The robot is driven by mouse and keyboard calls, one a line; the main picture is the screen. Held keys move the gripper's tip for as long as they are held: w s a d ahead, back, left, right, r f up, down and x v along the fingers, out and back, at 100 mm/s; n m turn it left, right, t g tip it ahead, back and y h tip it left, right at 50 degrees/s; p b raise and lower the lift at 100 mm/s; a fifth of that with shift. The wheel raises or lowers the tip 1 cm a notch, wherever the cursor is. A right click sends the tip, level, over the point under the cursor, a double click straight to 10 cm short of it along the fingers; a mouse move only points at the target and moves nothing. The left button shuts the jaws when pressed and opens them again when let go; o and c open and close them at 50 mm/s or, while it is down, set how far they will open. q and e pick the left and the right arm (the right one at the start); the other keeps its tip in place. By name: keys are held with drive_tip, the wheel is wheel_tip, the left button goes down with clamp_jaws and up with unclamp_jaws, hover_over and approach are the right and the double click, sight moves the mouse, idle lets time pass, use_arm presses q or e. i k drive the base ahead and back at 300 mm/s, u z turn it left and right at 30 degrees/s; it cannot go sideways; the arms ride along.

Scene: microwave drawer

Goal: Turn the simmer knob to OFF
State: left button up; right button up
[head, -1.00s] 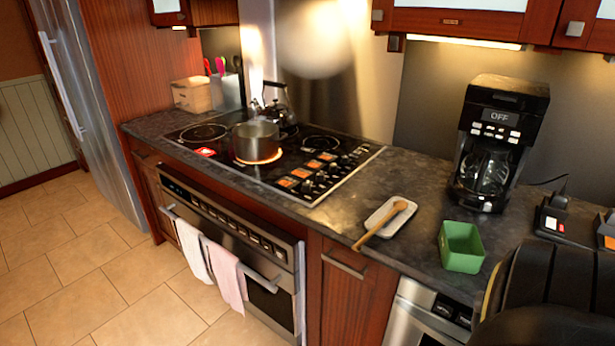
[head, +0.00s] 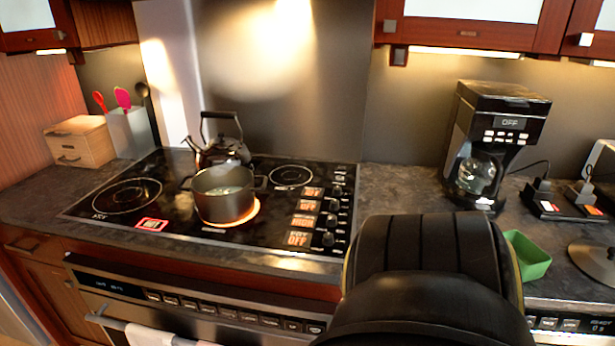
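The black cooktop (head: 110,215) has a column of dark knobs (head: 334,205) along its right side. Orange labels stand left of them. The upper two labels (head: 308,206) and the lowest label (head: 298,238) seem to read OFF. The third label (head: 302,221) shows a different word, too small to read surely. A steel pot (head: 224,193) with liquid sits on a front burner that glows orange (head: 243,215). A dark part of my own body covers the lower middle right. Neither gripper shows.
A black kettle (head: 222,150) stands behind the pot. A red-framed label (head: 151,225) lies on the cooktop's front. A coffee maker (head: 494,145) and a green box (head: 530,255) stand to the right. A wooden box (head: 80,142) and utensil holder (head: 130,132) stand left.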

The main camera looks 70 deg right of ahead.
sight(332, 222)
drive_tip(key=z, duration=1.05)
drive_tip(key=i, duration=1.15)
drive_tip(key=z, duration=1.2)
